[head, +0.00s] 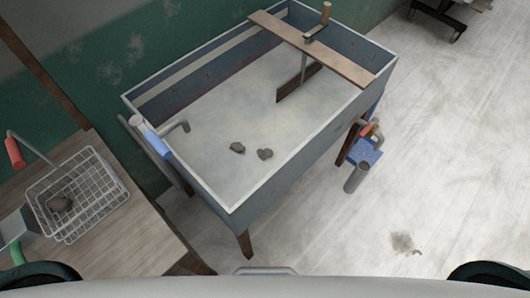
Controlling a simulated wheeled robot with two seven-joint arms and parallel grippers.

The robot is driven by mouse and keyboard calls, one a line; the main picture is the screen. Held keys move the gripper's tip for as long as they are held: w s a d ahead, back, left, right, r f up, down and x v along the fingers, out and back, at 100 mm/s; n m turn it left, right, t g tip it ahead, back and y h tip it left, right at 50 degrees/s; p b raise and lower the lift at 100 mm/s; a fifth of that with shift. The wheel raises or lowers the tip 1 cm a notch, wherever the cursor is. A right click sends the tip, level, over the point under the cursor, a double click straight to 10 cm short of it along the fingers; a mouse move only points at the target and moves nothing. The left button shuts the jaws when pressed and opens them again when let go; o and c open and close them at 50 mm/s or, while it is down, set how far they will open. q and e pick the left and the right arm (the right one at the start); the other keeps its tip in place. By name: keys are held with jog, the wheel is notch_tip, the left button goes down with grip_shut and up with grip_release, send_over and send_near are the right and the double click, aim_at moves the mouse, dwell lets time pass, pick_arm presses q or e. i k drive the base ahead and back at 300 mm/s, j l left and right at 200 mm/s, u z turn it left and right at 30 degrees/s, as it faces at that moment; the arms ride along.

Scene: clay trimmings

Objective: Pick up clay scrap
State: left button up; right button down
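Two small brown clay scraps lie on the pale floor of a large blue-grey trough. The left scrap (237,147) and the right scrap (265,154) are a short way apart, near the trough's front end. Another brown lump (60,203), which looks like clay, lies in a wire basket (98,222) on a wooden table at the left. Neither of my grippers is in the head view. Only dark rounded parts of my own body show at the bottom corners.
The trough (285,165) has raised walls and stands on legs. A wooden board (345,62) with an upright handle spans its far end. A pipe with a blue sleeve (152,138) rises at its left wall. A light brown patch (404,242) marks the open floor at right.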

aim_at(263, 155)
jog(key=l+u, duration=0.15)
jog(key=u, duration=0.65)
jog(key=l+u, duration=0.3)
jog(key=k+l+u, duration=0.1)
jog(key=l+u, duration=0.15)
jog(key=l, duration=0.15)
jog(key=k+l+u, duration=0.15)
jog(key=l+u, duration=0.15)
jog(key=k+l+u, duration=0.25)
jog(key=l, duration=0.15)
jog(key=k+l, duration=0.2)
jog(key=l, duration=0.2)
jog(key=k+l+u, duration=0.1)
jog(key=l, duration=0.35)
jog(key=k+l, duration=0.35)
jog(key=k+l+u, duration=0.1)
jog(key=l, duration=0.35)
jog(key=k, duration=0.1)
